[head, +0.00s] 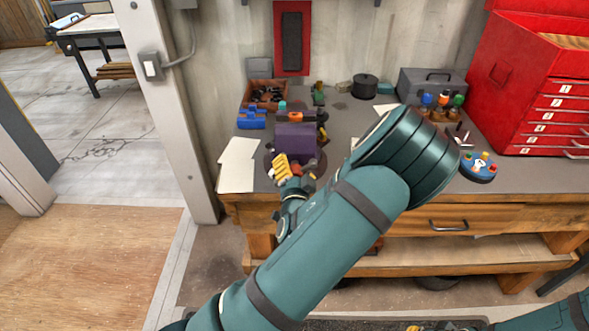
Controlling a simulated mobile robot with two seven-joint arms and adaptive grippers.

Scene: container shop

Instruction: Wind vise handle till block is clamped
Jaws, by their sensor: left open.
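A purple vise (295,137) stands on the workbench, on a dark round base, near the bench's left front. A small orange piece (295,117) shows at its top; I cannot tell whether this is the block or whether the jaws touch it. My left gripper (297,169) is open just in front of the vise, with one yellow ridged finger toward the left. The vise handle is not clear; the gripper covers the vise's lower front. At the bottom edge, yellow and dark parts seem to belong to my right gripper (428,327), mostly cut off.
The workbench (330,205) holds a blue piece (252,119), an open brown bin (264,93), white paper (238,164), a black pot (364,86), a grey toolbox (432,83) and a red drawer cabinet (530,85). My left arm hides the bench's middle.

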